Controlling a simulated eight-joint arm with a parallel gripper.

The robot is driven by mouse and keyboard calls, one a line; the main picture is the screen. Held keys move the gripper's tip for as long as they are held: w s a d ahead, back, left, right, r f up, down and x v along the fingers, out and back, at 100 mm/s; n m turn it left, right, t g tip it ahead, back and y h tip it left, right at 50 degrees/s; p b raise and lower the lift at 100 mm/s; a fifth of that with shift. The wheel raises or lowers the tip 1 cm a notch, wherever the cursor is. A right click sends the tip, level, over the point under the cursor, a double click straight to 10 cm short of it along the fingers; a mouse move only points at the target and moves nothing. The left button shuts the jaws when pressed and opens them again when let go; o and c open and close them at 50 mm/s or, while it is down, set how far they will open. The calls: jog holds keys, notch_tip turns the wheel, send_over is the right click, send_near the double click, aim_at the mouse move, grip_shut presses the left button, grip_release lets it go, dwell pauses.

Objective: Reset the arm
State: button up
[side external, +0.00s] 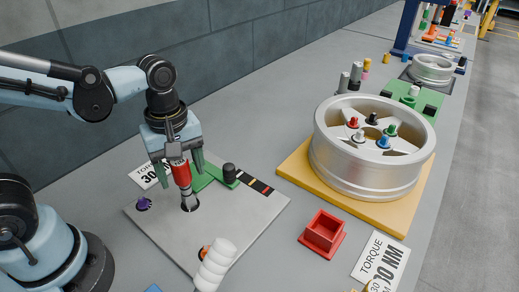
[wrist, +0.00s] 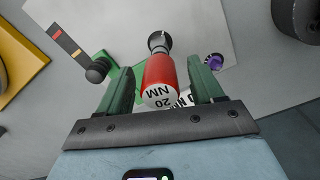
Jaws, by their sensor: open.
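My gripper (side external: 178,165) is at the left of the side view, pointing down over a grey plate (side external: 245,218). Its green fingers also show in the wrist view (wrist: 160,82), apart on both sides of a red tool (wrist: 161,75). The red tool (side external: 180,174) has a white end marked "20 NM" and a metal socket end that reaches down to a dark hole in the plate. The tool stands between the fingers, slightly tilted in the side view. Gaps show between it and the fingers in the wrist view.
A silver wheel (side external: 368,148) with several coloured nuts lies on a yellow base (side external: 290,168). A red square holder (side external: 323,232), a white-handled tool (side external: 215,262) and a torque card (side external: 381,262) are near the front.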

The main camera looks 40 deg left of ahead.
jog(key=shift+n, duration=0.9)
jog(key=m, duration=1.1)
jog(key=shift+m, duration=0.3)
jog(key=m, duration=1)
jog(key=shift+m, duration=0.3)
